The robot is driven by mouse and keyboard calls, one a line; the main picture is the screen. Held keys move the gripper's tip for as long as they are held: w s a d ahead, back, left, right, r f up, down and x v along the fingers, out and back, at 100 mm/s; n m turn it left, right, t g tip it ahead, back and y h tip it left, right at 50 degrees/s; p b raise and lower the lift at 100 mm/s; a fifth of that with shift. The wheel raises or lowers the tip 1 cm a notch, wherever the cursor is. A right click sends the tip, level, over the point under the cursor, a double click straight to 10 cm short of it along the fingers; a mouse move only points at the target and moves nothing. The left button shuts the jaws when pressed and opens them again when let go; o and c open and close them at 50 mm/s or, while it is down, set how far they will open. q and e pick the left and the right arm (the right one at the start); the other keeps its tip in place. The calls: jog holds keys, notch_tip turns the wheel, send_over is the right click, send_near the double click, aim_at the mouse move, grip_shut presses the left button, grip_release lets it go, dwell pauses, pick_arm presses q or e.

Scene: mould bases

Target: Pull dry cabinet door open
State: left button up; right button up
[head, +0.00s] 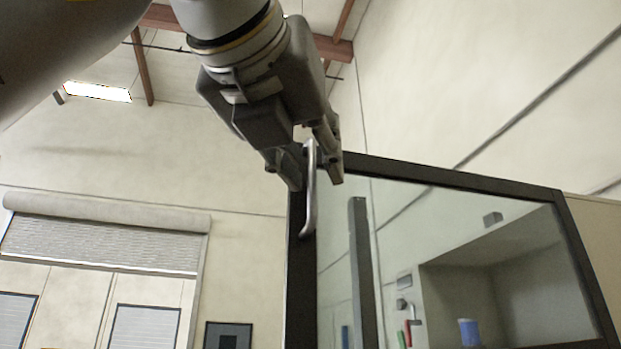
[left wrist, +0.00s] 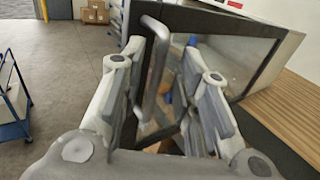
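The dry cabinet door is a glass panel in a dark frame (head: 455,180), at the right of the head view. A pale bar handle (head: 310,205) stands upright near the door's left edge. My left gripper (head: 309,168) is at the upper part of this handle, with one finger on either side. In the left wrist view the handle (left wrist: 154,75) lies between the spread fingers of the gripper (left wrist: 163,55), nearer the left finger, and a gap shows on the right. I cannot tell whether the left finger touches it. My right gripper is not in view.
A roller shutter (head: 100,245) is on the far wall at left. The left wrist view shows a blue cart (left wrist: 14,105), cardboard boxes (left wrist: 95,12) and open grey floor (left wrist: 70,60). A brown ribbed surface (left wrist: 285,115) lies at right.

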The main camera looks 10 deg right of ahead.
pick_arm(q)
jog(key=v, duration=1)
jog(key=shift+s+a, duration=0.2)
jog(key=shift+s, duration=0.15)
